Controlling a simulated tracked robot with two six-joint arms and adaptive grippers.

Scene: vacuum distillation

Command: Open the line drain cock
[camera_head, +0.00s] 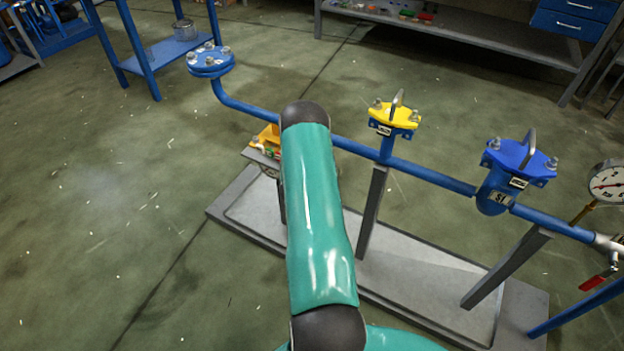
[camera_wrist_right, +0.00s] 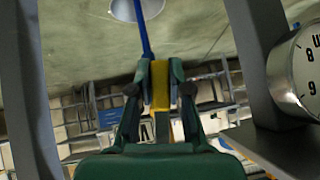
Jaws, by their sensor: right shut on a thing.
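In the right wrist view my right gripper (camera_wrist_right: 160,88) is shut on a yellow bar (camera_wrist_right: 160,75), probably the handle of the line drain cock. A blue rod or pipe (camera_wrist_right: 146,35) runs just behind it. The body of the cock cannot be made out. In the head view a teal arm of mine covers the middle of the blue line (camera_head: 246,107) and hides the gripper. A yellow-orange part (camera_head: 268,136) shows at the arm's left edge, below the line. My left gripper is not in view.
A yellow-topped fitting (camera_head: 394,115) and a blue-topped housing (camera_head: 520,163) stand on the line. A gauge (camera_head: 607,183) and a red handle (camera_head: 593,283) are at the right. A dial (camera_wrist_right: 300,75) and grey posts (camera_wrist_right: 30,90) flank my right gripper.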

